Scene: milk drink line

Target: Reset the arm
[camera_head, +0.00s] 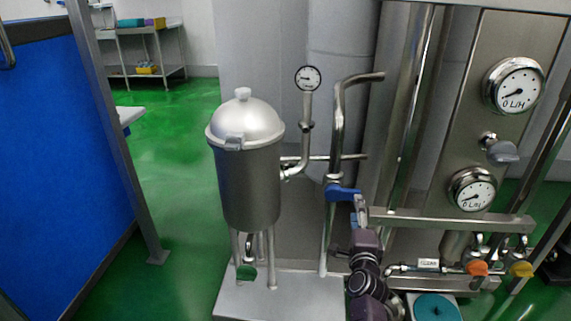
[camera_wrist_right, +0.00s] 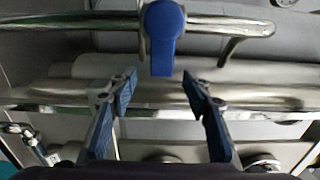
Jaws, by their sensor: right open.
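My right arm comes up from the bottom of the head view, and its gripper (camera_head: 360,208) is just below and right of a blue valve handle (camera_head: 342,192) on a steel pipe. In the right wrist view the right gripper (camera_wrist_right: 160,82) is open and empty, with its blue-lined fingers apart. The blue handle (camera_wrist_right: 163,35) hangs beyond the fingertips, roughly centred between them, and is not gripped. My left gripper is in neither view.
A lidded steel tank (camera_head: 248,180) stands left of the pipe, with a pressure gauge (camera_head: 308,78) above. A steel panel with two dials (camera_head: 515,85) is at right. Orange (camera_head: 477,268) and yellow (camera_head: 521,269) valve handles sit low at right. Green floor is free behind at left, beside a blue panel (camera_head: 50,160).

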